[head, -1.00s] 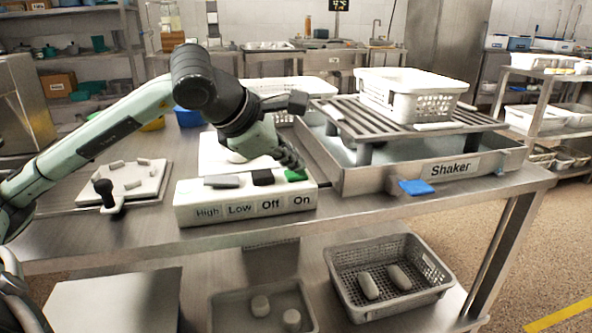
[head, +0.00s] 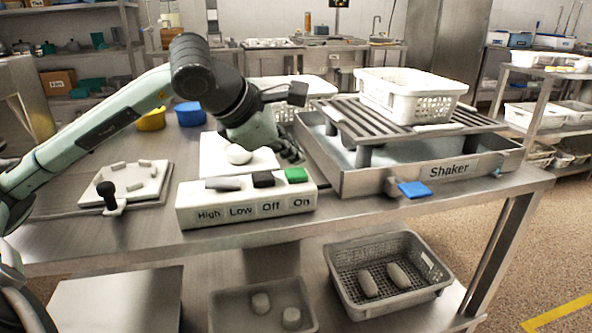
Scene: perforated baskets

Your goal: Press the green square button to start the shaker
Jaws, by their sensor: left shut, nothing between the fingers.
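The green square button (head: 296,175) sits at the right end of the white control box (head: 246,205), above the label "On". Its top is uncovered. A black button (head: 263,180) and a grey button (head: 223,183) sit left of it, above "Off", "Low" and "High". My left gripper (head: 292,156) is shut and empty, just behind and above the green button, apart from it in the picture. The shaker (head: 420,174) stands right of the box, with a slatted rack and a white perforated basket (head: 411,99) on top. My right gripper is not in view.
A white board (head: 126,183) with a black knob lies left of the box. Blue (head: 190,114) and yellow (head: 151,119) containers stand behind my arm. The lower shelf holds a grey perforated basket (head: 388,307).

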